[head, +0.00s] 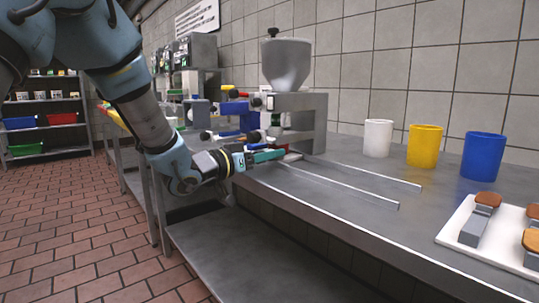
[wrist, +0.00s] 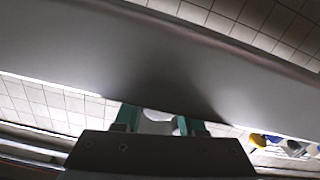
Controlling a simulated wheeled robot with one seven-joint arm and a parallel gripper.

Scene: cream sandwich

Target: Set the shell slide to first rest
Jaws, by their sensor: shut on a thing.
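The filling machine (head: 300,122) stands on the steel counter with a grey hopper (head: 287,64) on top. My gripper (head: 268,156), with teal fingers, is at the machine's lower front, low over the counter. In the wrist view my gripper (wrist: 160,120) is shut on a pale rounded piece (wrist: 158,115), seemingly the shell slide's knob. The rest of the slide and its rest marks cannot be made out. Two thin rails (head: 345,187) run along the counter to the right from the machine.
White (head: 377,138), yellow (head: 424,146) and blue (head: 483,157) cups stand along the back right. A white tray (head: 455,236) with brown-topped grey pieces is at the front right. Several coloured handles (head: 232,107) crowd the machine's left. The counter between rails and tray is clear.

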